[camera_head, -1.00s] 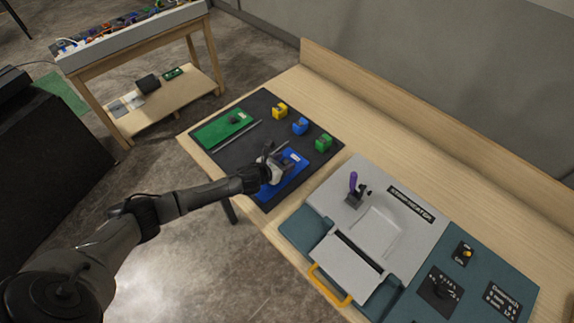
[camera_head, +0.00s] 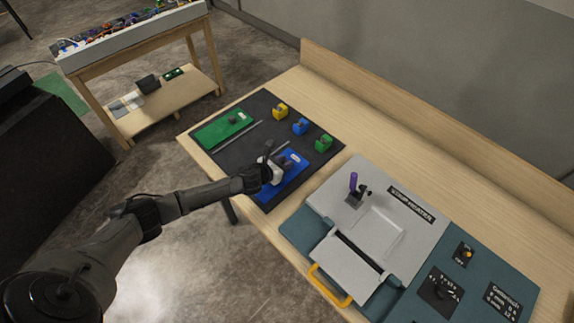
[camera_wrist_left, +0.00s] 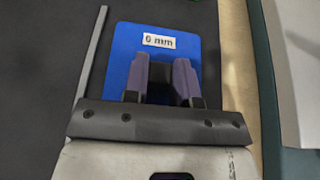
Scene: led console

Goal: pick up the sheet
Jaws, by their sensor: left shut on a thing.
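The blue sheet (camera_head: 292,179) lies on the dark mat at the near side of the bench. It carries a white label that reads 6 mm in the left wrist view (camera_wrist_left: 122,50). My left gripper (camera_head: 278,163) is over the sheet. In the left wrist view its two fingers (camera_wrist_left: 161,76) are shut on a dark block that stands on the sheet, apparently its handle. The near part of the sheet is hidden under the gripper. I cannot tell any gap between sheet and mat. My right gripper is not in view.
A green sheet (camera_head: 217,131) with a dark knob lies at the mat's left. A grey machine (camera_head: 416,238) with a yellow handle (camera_head: 329,286) stands right of the mat.

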